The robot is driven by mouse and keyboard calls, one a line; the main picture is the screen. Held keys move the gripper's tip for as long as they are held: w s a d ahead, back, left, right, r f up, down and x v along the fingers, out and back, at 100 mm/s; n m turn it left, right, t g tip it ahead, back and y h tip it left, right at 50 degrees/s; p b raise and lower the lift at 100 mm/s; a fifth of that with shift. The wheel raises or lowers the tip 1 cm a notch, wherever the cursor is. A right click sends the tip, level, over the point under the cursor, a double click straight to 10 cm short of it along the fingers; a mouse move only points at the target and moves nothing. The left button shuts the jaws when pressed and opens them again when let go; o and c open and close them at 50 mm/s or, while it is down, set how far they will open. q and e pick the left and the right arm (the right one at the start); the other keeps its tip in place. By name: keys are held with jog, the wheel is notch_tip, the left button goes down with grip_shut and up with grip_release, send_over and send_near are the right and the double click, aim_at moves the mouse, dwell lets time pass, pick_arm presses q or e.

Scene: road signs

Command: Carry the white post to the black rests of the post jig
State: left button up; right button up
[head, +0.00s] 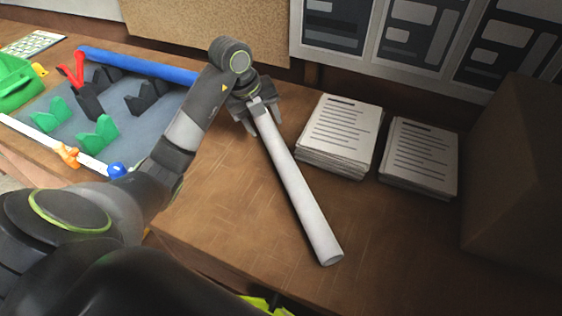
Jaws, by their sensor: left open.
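The white post (300,200) is a pale tube lying slantwise on the brown table, its open near end toward the lower right. My left gripper (259,117) is at the post's far end, with its fingers open on either side of it. Whether the fingers touch the post I cannot tell. The post jig (60,103) is a grey board at the left. It bears black rests, one toward the middle (90,103) and one farther right (148,96), and green rests (98,137) in front. My right gripper is out of view.
A blue bar (135,66) runs along the jig's back. A white bar with an orange clip (67,154) runs along its front. Two paper stacks (338,135) (420,157) stand right of the post, and a brown box (515,180) stands at the far right.

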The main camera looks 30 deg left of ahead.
aim_at(270, 133)
pick_arm(q)
jog(key=shift+w+d+f, duration=0.1)
jog(key=shift+w+f, duration=0.05)
jog(key=shift+f, duration=0.15)
jog(key=p+x, duration=0.2)
jog(key=x, duration=0.2)
jog(key=shift+f, duration=0.4)
jog(key=shift+w, duration=0.1)
jog(key=c, duration=1.2)
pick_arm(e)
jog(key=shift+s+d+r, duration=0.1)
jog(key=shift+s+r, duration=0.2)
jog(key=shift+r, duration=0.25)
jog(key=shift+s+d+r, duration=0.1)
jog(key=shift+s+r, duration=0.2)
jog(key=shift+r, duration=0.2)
